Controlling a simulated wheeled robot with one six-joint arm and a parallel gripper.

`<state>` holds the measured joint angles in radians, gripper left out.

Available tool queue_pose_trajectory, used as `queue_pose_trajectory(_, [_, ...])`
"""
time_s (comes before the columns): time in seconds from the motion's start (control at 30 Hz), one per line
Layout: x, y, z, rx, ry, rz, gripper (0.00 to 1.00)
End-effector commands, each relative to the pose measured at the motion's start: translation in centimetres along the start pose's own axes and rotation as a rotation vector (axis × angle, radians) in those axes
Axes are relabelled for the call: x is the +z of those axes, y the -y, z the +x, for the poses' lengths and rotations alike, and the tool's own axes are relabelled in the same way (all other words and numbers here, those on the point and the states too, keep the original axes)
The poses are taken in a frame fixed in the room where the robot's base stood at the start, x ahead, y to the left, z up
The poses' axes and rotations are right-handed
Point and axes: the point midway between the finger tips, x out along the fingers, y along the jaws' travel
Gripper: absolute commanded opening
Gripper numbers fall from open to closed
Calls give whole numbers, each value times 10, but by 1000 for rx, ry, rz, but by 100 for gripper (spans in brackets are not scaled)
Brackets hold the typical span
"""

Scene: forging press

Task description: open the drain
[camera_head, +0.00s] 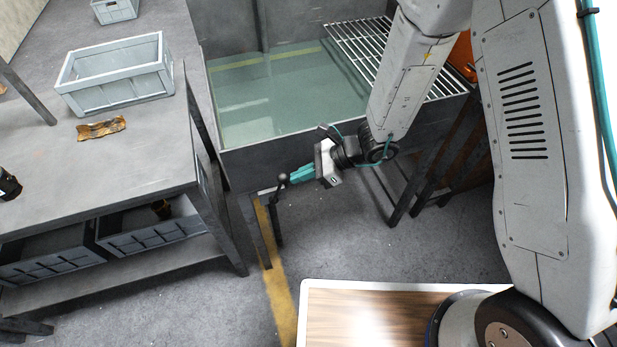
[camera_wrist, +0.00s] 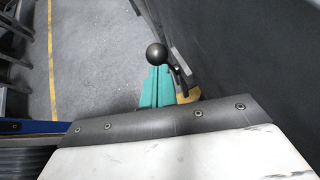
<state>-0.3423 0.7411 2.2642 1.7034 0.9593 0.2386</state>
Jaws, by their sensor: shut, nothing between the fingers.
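The drain handle is a dark lever with a round ball knob (camera_wrist: 157,54), at the lower front left of the water tank (camera_head: 345,131). The knob also shows in the head view (camera_head: 283,179), with a dark rod hanging below it. My gripper (camera_head: 292,178) has teal fingers that are shut with nothing between them. In the wrist view the fingertips (camera_wrist: 158,70) are right at the knob. I cannot tell whether they touch it. The tank holds clear greenish water. The drain outlet itself is not clearly visible.
A grey workbench (camera_head: 150,165) stands left of the tank, with a grey crate (camera_head: 115,98) and a rusty metal piece (camera_head: 101,128) on it. More bins (camera_head: 150,230) sit on its lower shelf. A wire rack (camera_head: 350,40) lies over the tank. A yellow floor line (camera_head: 283,300) runs below the handle.

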Motion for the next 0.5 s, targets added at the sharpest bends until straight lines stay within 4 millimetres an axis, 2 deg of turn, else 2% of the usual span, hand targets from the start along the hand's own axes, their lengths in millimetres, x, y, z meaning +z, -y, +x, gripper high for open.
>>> queue_pose_trajectory(0.03, [8,-3,4,-6,-32,-14,0])
queue_pose_trajectory(0.17, [17,-7,11,-23,-110,-31,0])
queue_pose_trajectory(0.5, [29,-12,22,-21,-106,-25,0])
